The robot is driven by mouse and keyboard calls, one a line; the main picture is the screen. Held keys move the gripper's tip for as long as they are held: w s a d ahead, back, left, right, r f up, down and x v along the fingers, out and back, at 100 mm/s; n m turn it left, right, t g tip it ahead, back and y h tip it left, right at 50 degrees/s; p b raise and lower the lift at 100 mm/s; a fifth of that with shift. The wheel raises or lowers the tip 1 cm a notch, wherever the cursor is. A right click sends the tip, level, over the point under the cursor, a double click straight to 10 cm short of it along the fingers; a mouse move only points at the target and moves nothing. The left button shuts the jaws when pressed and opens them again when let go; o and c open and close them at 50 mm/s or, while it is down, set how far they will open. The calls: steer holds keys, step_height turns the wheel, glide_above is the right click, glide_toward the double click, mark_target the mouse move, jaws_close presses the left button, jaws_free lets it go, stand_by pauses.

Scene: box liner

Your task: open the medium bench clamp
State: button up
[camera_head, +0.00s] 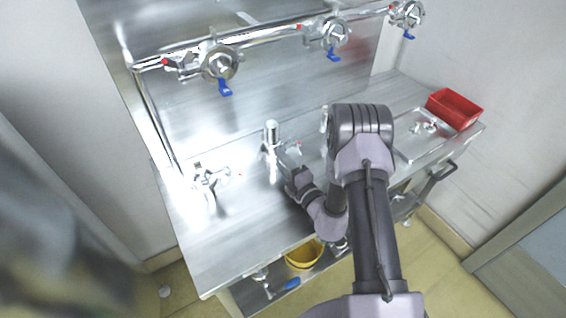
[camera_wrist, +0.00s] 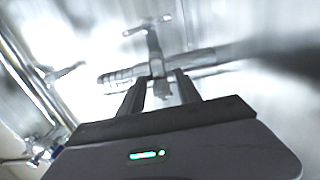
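Metal bench fixtures stand on the steel bench (camera_head: 240,215). A tall one (camera_head: 270,140) is in the middle, and a lower clamp-like one (camera_head: 208,180) is at the left. I cannot tell by size which is the medium clamp. My gripper (camera_head: 296,172) is low over the bench, just right of the middle fixture, its fingertips mostly hidden in the head view. In the wrist view my gripper's (camera_wrist: 163,78) two fingers are apart. A metal clamp with a ribbed bar and crossbar (camera_wrist: 124,77) lies straight ahead, a small part of it showing between the fingertips. Contact is unclear.
A pipe (camera_head: 262,37) with several valves and blue levers runs along the back wall. A yellow bucket (camera_head: 304,256) is below the bench. The bench's front left is clear.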

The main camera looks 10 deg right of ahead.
jaws_close()
stand_by(1.4)
